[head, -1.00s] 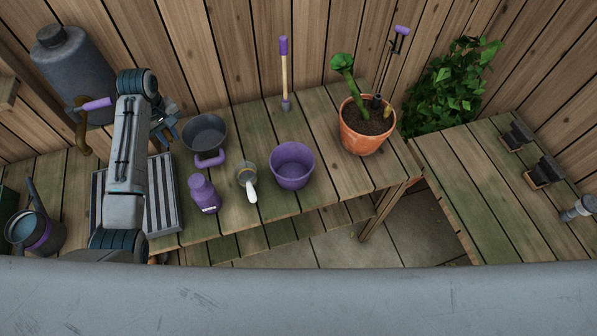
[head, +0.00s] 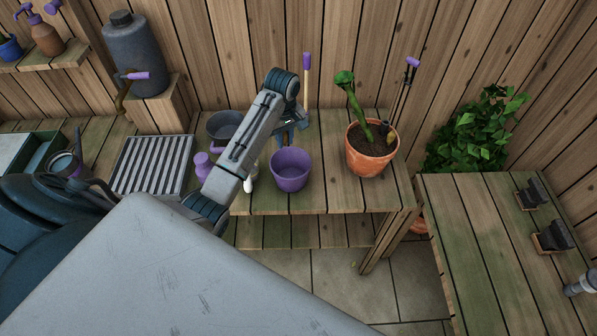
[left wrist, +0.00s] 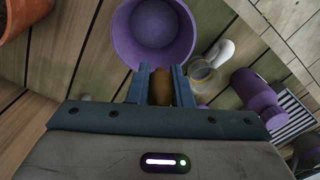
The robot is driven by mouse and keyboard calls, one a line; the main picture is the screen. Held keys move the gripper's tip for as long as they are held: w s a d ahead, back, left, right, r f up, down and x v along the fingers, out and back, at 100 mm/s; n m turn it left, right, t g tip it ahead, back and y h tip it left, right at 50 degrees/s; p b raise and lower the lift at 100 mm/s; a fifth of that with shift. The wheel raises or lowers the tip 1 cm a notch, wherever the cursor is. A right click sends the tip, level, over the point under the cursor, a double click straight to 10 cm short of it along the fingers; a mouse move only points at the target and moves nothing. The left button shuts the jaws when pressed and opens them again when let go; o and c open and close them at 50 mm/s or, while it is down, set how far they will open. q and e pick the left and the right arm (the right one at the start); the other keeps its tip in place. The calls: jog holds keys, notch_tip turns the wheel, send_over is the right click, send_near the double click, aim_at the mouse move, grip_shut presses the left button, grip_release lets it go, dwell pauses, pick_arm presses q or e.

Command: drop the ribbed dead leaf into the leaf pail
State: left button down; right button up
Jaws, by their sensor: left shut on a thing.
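My left gripper (head: 288,132) is over the bench, at the far side of the purple pail (head: 290,168) in the head view. In the left wrist view the left gripper (left wrist: 162,84) is shut on a brown dead leaf (left wrist: 160,90), held between the two fingers. The purple pail (left wrist: 140,54) lies just beyond the fingertips there, its round opening facing the camera, and its inside looks empty. The leaf shows beside the pail's rim, not over the middle of the opening. Its ribs are too small to make out. My right gripper is not in view.
A potted plant (head: 371,158) stands right of the pail. A purple bottle (head: 202,165), a dark pot (head: 222,126) and a slatted grey tray (head: 150,166) are to the left. A purple-handled tool (head: 307,88) stands behind. Bare boards lie between pail and plant.

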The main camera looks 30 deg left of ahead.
pick_arm(q)
jog(key=f, duration=0.3)
jog(key=shift+a+f, duration=0.25)
jog(key=shift+d+f, duration=0.1)
jog(key=shift+f, duration=0.7)
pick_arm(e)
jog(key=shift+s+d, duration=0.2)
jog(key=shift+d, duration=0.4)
